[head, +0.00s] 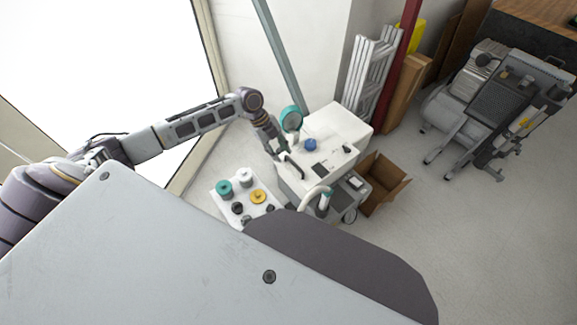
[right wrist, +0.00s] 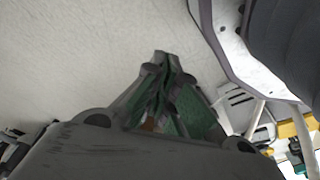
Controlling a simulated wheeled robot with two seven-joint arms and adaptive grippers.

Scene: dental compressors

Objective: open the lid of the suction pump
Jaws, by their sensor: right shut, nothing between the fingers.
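The suction pump (head: 340,133) is a white boxy machine on the floor in the middle of the head view. A round teal-rimmed lid (head: 291,118) stands tilted up at its left side. A blue knob (head: 310,144) sits on its top. My left gripper (head: 285,158) reaches down at the pump's left part, just below the teal lid. Its fingers are small and dark, and I cannot tell whether they touch the lid. My right gripper (right wrist: 162,62) is shut and empty in the right wrist view, over bare floor. It is hidden in the head view.
A white tray (head: 228,208) with teal, yellow and dark round parts lies left of the pump. An open cardboard box (head: 383,185) stands at its right. A grey compressor (head: 495,100) is farther right, and a folded ladder (head: 368,72) leans behind.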

